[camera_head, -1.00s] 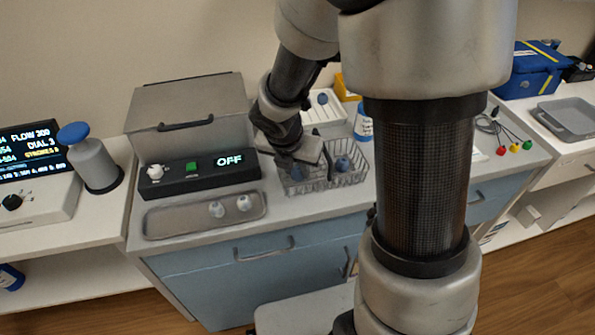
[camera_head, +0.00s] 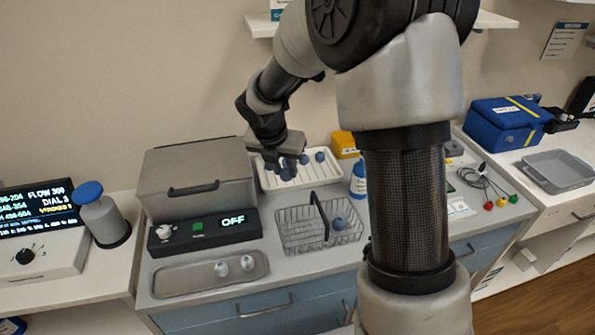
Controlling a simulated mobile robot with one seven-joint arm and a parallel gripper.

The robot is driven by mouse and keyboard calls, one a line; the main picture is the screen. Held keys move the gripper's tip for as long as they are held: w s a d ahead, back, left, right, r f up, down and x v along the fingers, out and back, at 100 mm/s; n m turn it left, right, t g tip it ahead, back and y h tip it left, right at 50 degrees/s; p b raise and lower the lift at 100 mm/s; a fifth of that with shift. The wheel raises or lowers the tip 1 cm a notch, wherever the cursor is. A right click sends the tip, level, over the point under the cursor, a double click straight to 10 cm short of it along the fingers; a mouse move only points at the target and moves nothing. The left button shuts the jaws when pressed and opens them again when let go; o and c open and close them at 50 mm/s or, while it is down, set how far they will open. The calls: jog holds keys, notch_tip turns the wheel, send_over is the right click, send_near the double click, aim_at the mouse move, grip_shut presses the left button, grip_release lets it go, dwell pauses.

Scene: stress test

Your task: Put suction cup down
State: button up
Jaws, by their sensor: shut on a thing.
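My gripper (camera_head: 281,164) points down over the white ribbed rack (camera_head: 273,184) at the back of the counter. It is shut on a small dark blue suction cup (camera_head: 289,172), partly hidden by the fingers. I cannot tell whether this cup touches the rack. Other small blue cups (camera_head: 320,156) show just right of the gripper, at the rack. Another blue cup (camera_head: 338,223) lies in the wire basket (camera_head: 300,244), in front of the rack. Two pale cups (camera_head: 222,268) sit on the grey metal tray (camera_head: 180,281) at the front left.
A grey lidded box (camera_head: 195,175) with a black control panel reading OFF (camera_head: 205,232) stands left of the rack. A blue-white bottle (camera_head: 358,182) and a yellow box (camera_head: 344,145) stand right of it. The basket's dark handle (camera_head: 318,212) sticks up.

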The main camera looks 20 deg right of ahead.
jog(key=p, duration=0.2)
send_over(285, 183)
notch_tip(285, 183, down, 10)
jog(key=shift+w+f, duration=0.1)
jog(key=shift+f, duration=0.15)
jog(key=shift+f, duration=0.2)
jog(key=o, duration=1)
jog(key=shift+r, duration=0.1)
